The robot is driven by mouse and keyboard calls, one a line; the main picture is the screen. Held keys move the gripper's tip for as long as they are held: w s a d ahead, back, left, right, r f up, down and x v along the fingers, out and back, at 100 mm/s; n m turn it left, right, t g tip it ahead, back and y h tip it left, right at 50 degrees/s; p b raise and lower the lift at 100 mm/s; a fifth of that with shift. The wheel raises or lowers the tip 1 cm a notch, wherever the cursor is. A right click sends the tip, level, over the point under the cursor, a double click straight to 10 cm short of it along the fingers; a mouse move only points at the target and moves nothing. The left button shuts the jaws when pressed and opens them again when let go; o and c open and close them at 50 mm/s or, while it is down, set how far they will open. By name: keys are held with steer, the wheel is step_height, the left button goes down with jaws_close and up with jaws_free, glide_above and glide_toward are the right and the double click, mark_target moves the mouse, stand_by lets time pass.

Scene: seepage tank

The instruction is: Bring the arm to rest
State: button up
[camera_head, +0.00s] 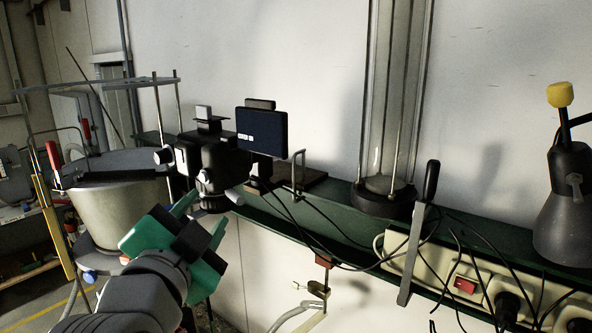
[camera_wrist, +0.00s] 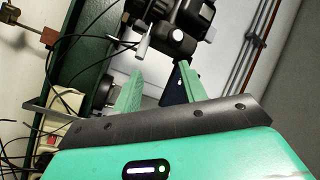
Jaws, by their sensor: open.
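My arm reaches up from the lower left in the head view. My gripper (camera_head: 209,208) is open, with its two green fingers pointing up and right. It shows below and in front of a black camera-like device (camera_head: 208,165). In the wrist view the two fingers of my gripper (camera_wrist: 160,70) stand apart with nothing between them. The black device (camera_wrist: 185,18) lies beyond the fingertips there. I see no contact between fingers and device, though the exact gap is hard to judge.
A dark display (camera_head: 262,132) stands beside the device on a green shelf (camera_head: 335,228). A metal tank (camera_head: 120,210) is at left. A glass column (camera_head: 392,100), cables, a power strip (camera_head: 450,280) and a grey flask-shaped object (camera_head: 570,215) are to the right.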

steer(key=s+d+r+n+t+y, duration=0.1)
steer(key=s+d+r+n+t, duration=0.2)
steer(key=s, duration=0.7)
steer(key=s+d+r+n+t+y, duration=0.1)
steer(key=s+d+r+n+t, duration=0.2)
steer(key=s+d+n, duration=0.4)
steer(key=s+d, duration=0.2)
steer(key=d, duration=0.1)
steer(key=shift+s+d+r+n, duration=0.25)
steer(key=shift+s+n, duration=0.05)
steer(key=shift+s, duration=0.1)
steer(key=shift+w, duration=0.1)
steer(key=shift+c, duration=0.4)
